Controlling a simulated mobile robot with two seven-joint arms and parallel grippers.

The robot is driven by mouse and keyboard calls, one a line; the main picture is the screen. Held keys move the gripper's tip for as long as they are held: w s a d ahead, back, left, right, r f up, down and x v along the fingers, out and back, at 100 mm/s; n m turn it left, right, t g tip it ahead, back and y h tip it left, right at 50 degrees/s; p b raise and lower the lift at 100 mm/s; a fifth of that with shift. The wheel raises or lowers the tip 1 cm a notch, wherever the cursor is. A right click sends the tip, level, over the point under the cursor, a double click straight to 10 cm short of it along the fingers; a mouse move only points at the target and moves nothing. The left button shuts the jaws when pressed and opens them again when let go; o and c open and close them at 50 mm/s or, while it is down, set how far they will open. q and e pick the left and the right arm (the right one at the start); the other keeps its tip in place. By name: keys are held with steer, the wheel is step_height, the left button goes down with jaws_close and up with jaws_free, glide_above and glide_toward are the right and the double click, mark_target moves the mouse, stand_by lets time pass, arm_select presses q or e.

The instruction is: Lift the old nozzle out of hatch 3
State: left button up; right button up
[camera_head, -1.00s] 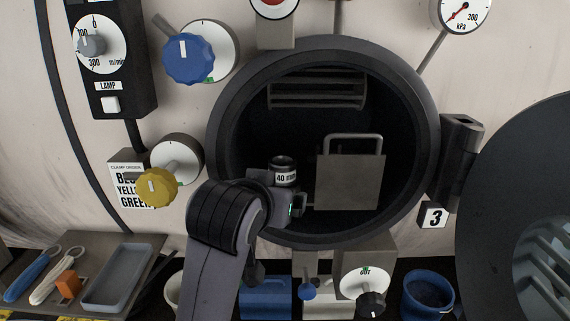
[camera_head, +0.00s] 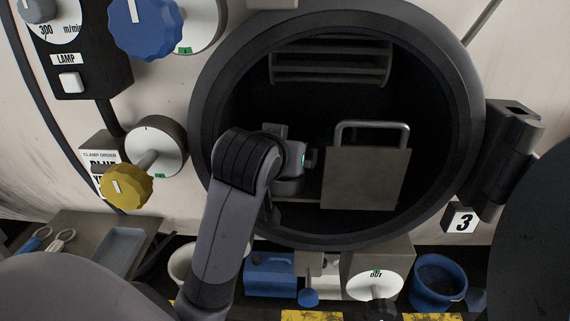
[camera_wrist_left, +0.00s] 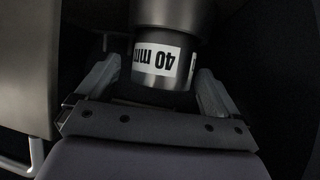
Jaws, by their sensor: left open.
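Hatch 3 (camera_head: 212,100) is a round dark opening with a thick rim, and its door is swung open to the right. My left gripper (camera_head: 308,159) is inside the opening, left of a grey plate with a handle (camera_head: 365,178). The left wrist view shows the old nozzle (camera_wrist_left: 157,60), a dark cylinder with a white "40 mm" label, upside down in that picture. The open fingers of my left gripper (camera_wrist_left: 157,78) stand on either side of it, with dark gaps showing. In the head view my gripper and wrist hide most or all of the nozzle. My right gripper is not in view.
A slatted rack (camera_head: 330,65) sits at the back of the hatch. Blue (camera_head: 150,22) and yellow (camera_head: 125,187) knobs stand out on the left. The hinge (camera_head: 510,150) is on the right. A blue bucket (camera_head: 438,283) and a blue box (camera_head: 269,277) are below.

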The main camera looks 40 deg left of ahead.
arm_select(q)
steer(key=shift+x, duration=1.45)
steer(key=shift+s, duration=0.1)
steer(key=c, duration=1.1)
steer(key=shift+c, duration=1.4)
steer(key=shift+r, duration=0.2)
